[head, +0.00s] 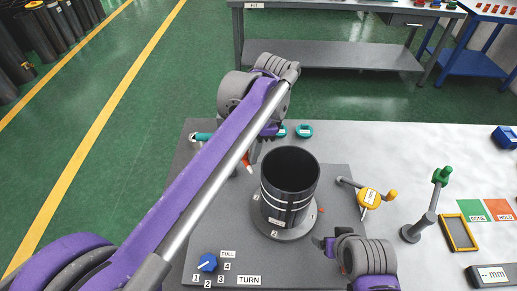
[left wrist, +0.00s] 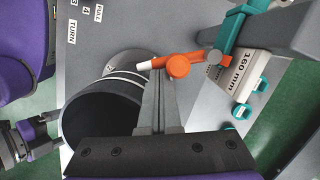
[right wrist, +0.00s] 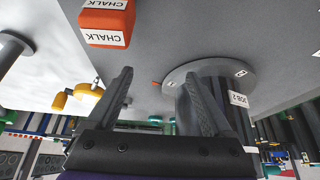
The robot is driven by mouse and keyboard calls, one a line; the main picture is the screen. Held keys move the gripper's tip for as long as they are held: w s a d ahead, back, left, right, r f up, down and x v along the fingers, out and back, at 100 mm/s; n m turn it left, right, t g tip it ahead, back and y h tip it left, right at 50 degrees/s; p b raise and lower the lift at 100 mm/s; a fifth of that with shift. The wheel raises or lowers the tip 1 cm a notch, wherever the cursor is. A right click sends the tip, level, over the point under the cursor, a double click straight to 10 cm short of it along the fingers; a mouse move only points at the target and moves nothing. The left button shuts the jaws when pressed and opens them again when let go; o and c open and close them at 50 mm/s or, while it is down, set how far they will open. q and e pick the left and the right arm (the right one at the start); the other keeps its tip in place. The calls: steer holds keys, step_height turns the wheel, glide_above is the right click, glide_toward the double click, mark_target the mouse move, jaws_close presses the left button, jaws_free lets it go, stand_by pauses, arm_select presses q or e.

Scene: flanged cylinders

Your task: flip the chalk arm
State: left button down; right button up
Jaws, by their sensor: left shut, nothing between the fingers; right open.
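The chalk arm, orange with a white tip, shows in the left wrist view (left wrist: 178,66), its tip at the flange of the black cylinder (left wrist: 100,125). In the head view only a bit of orange (head: 246,163) shows behind my left arm. The cylinder (head: 290,185) stands upright on a round grey flange. My left gripper (left wrist: 158,80) is shut and empty, its fingertips close to the chalk arm; I cannot tell if they touch. My right gripper (right wrist: 160,78) is open and empty; in the head view it is low, right of the cylinder (head: 328,244).
A teal clamp and a 160 mm block (left wrist: 232,68) adjoin the chalk arm. An orange CHALK block (right wrist: 107,22) shows in the right wrist view. A yellow-headed lever (head: 369,197), a green-knobbed post (head: 441,176) and a blue dial (head: 207,262) surround the cylinder.

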arm_select(q)
steer(key=a+m, duration=0.1)
steer(key=m, duration=0.1)
steer(key=s+a+m, duration=0.1)
steer(key=m, duration=0.1)
steer(key=shift+s+t, duration=0.15)
steer(key=shift+t, duration=0.25)
arm_select(e)
steer(key=shift+f, duration=0.15)
steer(key=shift+s, duration=0.1)
arm_select(q)
steer(key=shift+s+a, duration=0.1)
steer(key=shift+a, duration=0.5)
